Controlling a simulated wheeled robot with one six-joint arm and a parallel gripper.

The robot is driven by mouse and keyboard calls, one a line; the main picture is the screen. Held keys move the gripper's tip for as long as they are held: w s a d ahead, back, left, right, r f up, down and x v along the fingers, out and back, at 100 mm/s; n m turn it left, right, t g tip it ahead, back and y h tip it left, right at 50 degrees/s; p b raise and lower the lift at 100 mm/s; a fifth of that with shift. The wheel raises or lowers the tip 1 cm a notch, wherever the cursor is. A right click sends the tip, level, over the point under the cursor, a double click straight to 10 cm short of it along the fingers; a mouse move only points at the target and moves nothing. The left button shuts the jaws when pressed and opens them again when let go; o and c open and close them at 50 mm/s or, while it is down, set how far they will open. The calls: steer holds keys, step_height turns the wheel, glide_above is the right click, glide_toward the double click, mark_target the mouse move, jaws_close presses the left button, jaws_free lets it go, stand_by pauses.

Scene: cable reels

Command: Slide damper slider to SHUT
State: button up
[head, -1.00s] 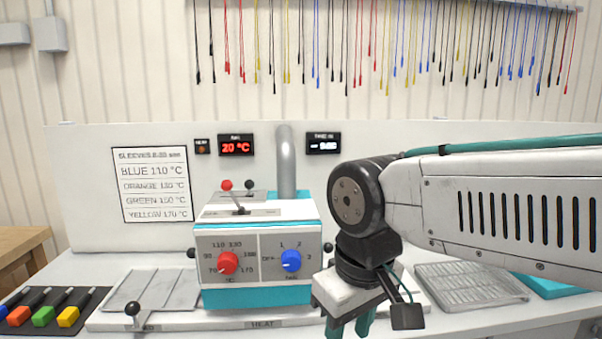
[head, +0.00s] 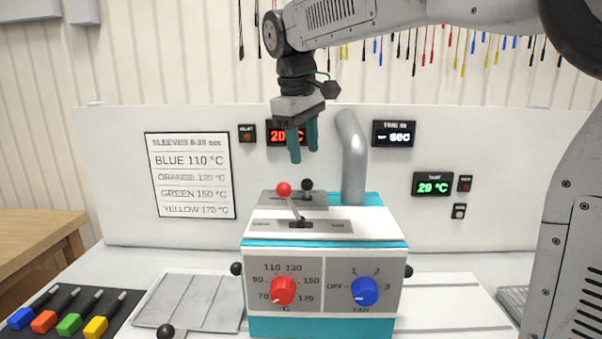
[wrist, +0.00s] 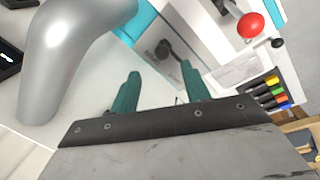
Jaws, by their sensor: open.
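A slider with a black knob (head: 307,185) stands on a grey slotted plate (head: 322,202) at the back of the machine top, left of the bent pipe. I take it for the damper slider; no SHUT label is readable. My gripper (head: 303,156) points down, open and empty, above this plate and apart from it. In the wrist view the black knob (wrist: 163,48) shows beyond and between the green fingertips (wrist: 160,72). A lever with a red ball (head: 284,189) rises from the front slot; it also shows in the wrist view (wrist: 250,25).
The silver bent pipe (head: 354,160) stands close right of the plate. The machine front has a red dial (head: 283,291) and a blue dial (head: 365,291). A back panel (head: 110,180) with displays rises behind. Colored-handled tools (head: 70,323) lie at the lower left.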

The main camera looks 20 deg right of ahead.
mark_target(307, 189)
steer(key=f, duration=0.5)
steer(key=w+f, duration=0.1)
steer(key=f, duration=0.1)
steer(key=shift+d+f, duration=0.15)
steer(key=shift+d, duration=0.25)
steer(key=shift+a, duration=0.1)
jaws_close()
